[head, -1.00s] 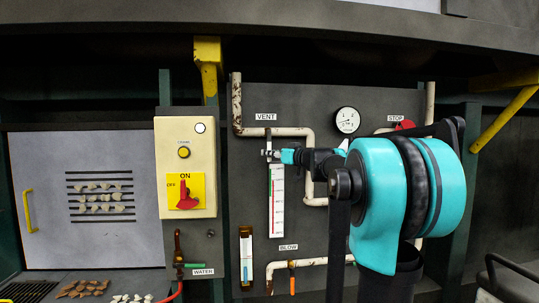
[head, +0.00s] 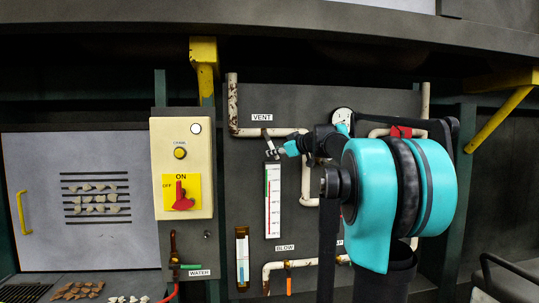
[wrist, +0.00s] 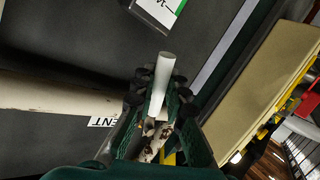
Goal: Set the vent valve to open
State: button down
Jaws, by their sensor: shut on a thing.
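The vent valve's lever (head: 268,144) hangs from the pale pipe just below the VENT label (head: 262,117). It slants down and slightly right. My gripper (head: 273,154) is at its lower end, reaching in from the right and angled down. In the wrist view, my gripper's fingers (wrist: 160,95) are shut on the pale lever (wrist: 164,72), which stands out between the dark fingertips. A rusty, flaking part of the pipe (wrist: 152,140) shows between the fingers. The VENT label is partly hidden in the wrist view (wrist: 103,121).
A thermometer scale (head: 273,200) is just below my gripper. The STOP valve's red handle (head: 401,132) is behind my arm. The control box (head: 182,150) with a red switch stands left. The BLOW valve (head: 288,277) is below.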

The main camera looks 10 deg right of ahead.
jog(key=shift+d+r+n+g+h, duration=0.4)
jog(key=shift+d+r+n+h, duration=0.35)
jog(key=shift+d+n+h, duration=0.35)
jog(key=shift+d+r+n+g+h, duration=0.15)
jog(key=shift+d+r+n+h, duration=0.2)
jog(key=shift+r+n+h, duration=0.6)
jog(key=shift+d+r+n+g+h, duration=0.2)
jog(key=shift+d+r+n+h, duration=0.1)
jog(key=shift+r+n+h, duration=0.6)
jog(key=shift+d+r+n+g+h, duration=0.15)
jog(key=shift+d+r+n+h, duration=0.2)
jog(key=shift+r+n+h, duration=0.55)
jog(key=c, duration=1.5)
grip_release()
jog(key=shift+s+r, duration=0.1)
send_near(285, 133)
jog(key=s, duration=0.1)
jog(key=s+r, duration=0.1)
jog(key=s, duration=0.1)
jog(key=s+a, duration=0.1)
jog(key=s, duration=0.1)
jog(key=shift+s+r, duration=0.15)
jog(key=shift+s, duration=0.1)
